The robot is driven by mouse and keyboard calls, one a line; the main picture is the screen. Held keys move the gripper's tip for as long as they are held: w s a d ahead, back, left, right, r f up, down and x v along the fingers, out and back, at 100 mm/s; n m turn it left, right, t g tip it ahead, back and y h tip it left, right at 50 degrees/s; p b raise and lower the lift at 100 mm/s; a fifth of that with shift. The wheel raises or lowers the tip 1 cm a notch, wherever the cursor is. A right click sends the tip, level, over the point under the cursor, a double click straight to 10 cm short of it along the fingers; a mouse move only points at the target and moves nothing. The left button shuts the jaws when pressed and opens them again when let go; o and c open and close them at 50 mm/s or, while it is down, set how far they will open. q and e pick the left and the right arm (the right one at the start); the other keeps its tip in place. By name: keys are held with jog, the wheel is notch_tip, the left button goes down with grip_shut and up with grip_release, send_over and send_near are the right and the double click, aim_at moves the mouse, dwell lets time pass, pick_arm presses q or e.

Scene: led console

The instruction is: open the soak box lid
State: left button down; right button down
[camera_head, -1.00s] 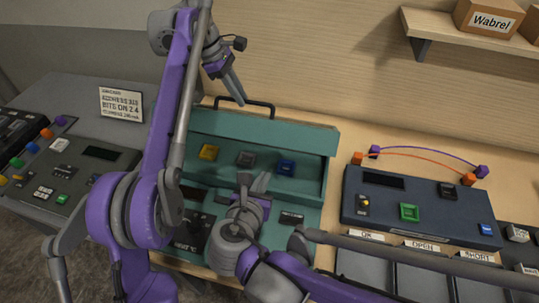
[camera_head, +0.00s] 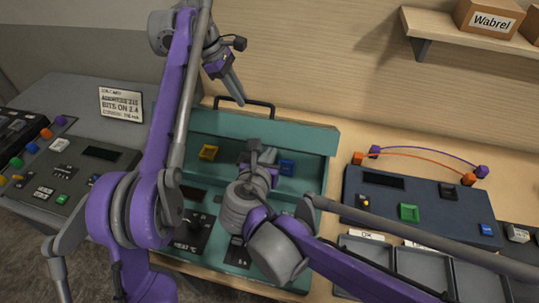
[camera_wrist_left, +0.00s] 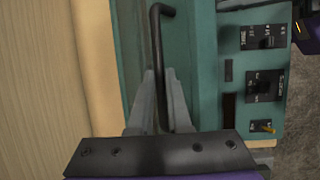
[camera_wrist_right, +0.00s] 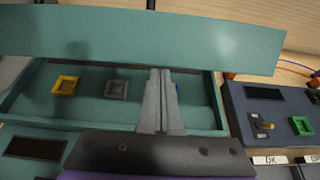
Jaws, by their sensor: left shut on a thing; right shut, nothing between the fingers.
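The teal soak box (camera_head: 315,190) stands on the bench, and its lid (camera_head: 300,133) is raised at the back, leaving the compartment uncovered. The lid also spans the top of the right wrist view (camera_wrist_right: 100,35). My left gripper (camera_head: 241,101) is shut on the lid's black handle (camera_head: 264,104); the handle lies between the fingers in the left wrist view (camera_wrist_left: 157,40). My right gripper (camera_head: 259,150) is shut and empty in front of the compartment. Inside are a yellow square (camera_head: 208,152), a blue square (camera_head: 287,167) and a grey square (camera_wrist_right: 116,89), which my right gripper hides in the head view.
A dark console (camera_head: 420,195) with a green button stands to the right, with wires behind it and grey trays (camera_head: 420,262) in front. Another console (camera_head: 75,165) stands left. A shelf (camera_head: 470,40) with boxes hangs at upper right.

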pick_arm(q)
jog(key=shift+f, duration=0.2)
pick_arm(e)
jog(key=shift+w+d+r, duration=0.1)
jog(key=shift+w+r, duration=0.25)
jog(key=shift+r, duration=0.05)
pick_arm(q)
jog(key=c, duration=0.9)
grip_release()
jog(key=shift+w, duration=0.1)
jog(key=shift+o, duration=0.2)
pick_arm(e)
jog(key=shift+w, duration=0.1)
pick_arm(q)
jog(key=shift+r, duration=0.2)
